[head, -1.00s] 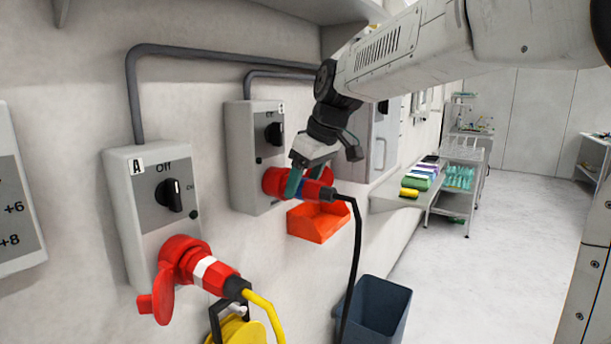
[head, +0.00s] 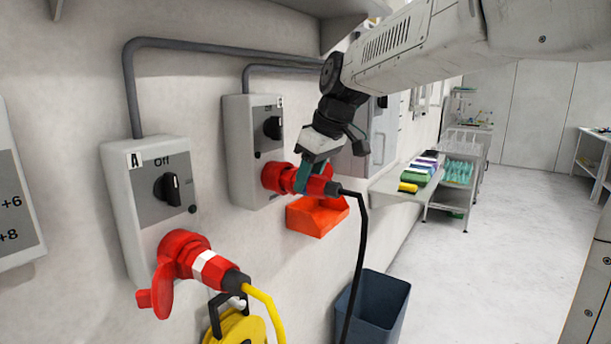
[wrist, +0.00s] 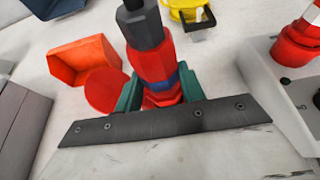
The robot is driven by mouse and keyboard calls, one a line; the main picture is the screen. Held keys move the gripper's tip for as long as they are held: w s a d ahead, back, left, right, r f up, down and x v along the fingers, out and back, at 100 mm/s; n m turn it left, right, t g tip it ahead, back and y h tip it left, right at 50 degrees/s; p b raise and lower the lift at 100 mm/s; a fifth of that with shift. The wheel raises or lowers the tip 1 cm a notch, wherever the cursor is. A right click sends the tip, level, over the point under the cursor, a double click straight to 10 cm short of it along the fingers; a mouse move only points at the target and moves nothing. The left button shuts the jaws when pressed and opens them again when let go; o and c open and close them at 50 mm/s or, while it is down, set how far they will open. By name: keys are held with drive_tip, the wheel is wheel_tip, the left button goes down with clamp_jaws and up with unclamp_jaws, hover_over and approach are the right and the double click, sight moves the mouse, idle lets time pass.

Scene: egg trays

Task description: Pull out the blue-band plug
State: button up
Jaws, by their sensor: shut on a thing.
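The blue-band plug (head: 318,186) is red with a black cable end and sits at the socket (head: 273,176) of the farther grey switch box (head: 238,150). My gripper (head: 303,182) is shut on it, one green finger crossing its body. In the wrist view the gripper (wrist: 160,94) has green fingers on either side of the plug (wrist: 150,64), close to its blue band. The band is hidden in the head view. The plug's front end is hidden, so I cannot tell whether it is clear of the socket.
Box A (head: 145,215) at left holds a white-band plug (head: 210,268) with a yellow cable. An orange bin (head: 318,218) hangs just below my gripper. A yellow reel (head: 238,328) and a dark blue bin (head: 375,312) stand lower. A red round lid (wrist: 107,90) lies beside the plug.

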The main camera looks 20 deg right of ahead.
sight(325, 179)
drive_tip(key=shift+s+d, duration=0.5)
drive_tip(key=shift+s, duration=0.2)
drive_tip(key=shift+s+d, duration=0.5)
drive_tip(key=shift+s, duration=0.2)
drive_tip(key=shift+s+d, duration=0.15)
drive_tip(key=shift+s+d, duration=0.85)
drive_tip(key=shift+s, duration=0.3)
drive_tip(key=shift+s+d, duration=0.8)
drive_tip(key=shift+s, duration=0.35)
